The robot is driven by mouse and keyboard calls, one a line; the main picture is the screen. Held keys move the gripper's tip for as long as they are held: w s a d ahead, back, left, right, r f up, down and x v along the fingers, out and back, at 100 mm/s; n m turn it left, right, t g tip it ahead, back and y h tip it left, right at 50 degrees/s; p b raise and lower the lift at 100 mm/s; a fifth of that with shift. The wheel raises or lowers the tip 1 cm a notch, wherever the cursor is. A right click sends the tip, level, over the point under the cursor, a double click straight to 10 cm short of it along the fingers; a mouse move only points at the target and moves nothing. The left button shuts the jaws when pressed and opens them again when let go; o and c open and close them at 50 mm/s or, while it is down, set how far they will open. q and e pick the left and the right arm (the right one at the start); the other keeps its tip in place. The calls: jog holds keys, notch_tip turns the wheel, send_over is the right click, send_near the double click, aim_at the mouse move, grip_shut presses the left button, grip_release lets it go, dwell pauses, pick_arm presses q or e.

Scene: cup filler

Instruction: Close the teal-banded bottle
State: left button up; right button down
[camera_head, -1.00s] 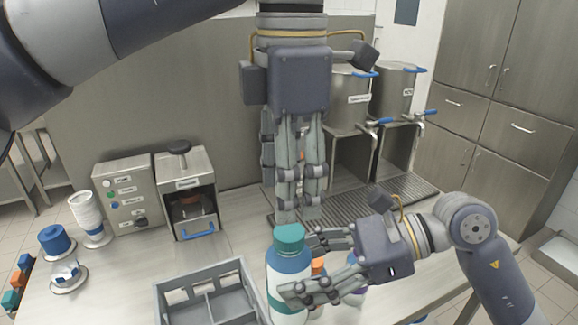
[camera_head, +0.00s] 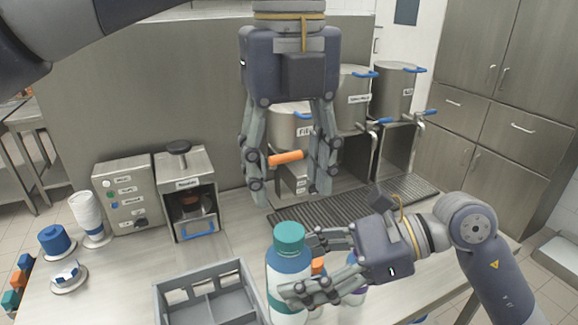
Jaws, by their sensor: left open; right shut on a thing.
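The bottle (camera_head: 288,282), white with a blue-teal band, stands upright at the front of the counter. A teal cap (camera_head: 289,234) sits on top of it; I cannot tell how tightly. My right gripper (camera_head: 292,266) comes in from the right and is shut on the bottle's body, its fingers partly covering the band and side. My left gripper (camera_head: 288,192) points down above the cap, open and empty, with its fingers spread and clear of the cap.
A grey divided crate (camera_head: 173,302) stands left of the bottle. An orange-banded item (camera_head: 318,266) and a purple-marked item (camera_head: 356,289) are partly hidden behind my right gripper. Metal pots (camera_head: 350,95) stand behind.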

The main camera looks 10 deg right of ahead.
aim_at(290, 231)
pick_arm(q)
jog(key=shift+n, duration=0.6)
jog(key=shift+f, duration=0.1)
jog(key=shift+f, duration=3.9)
jog(key=c, duration=1.1)
jog(key=shift+c, duration=0.2)
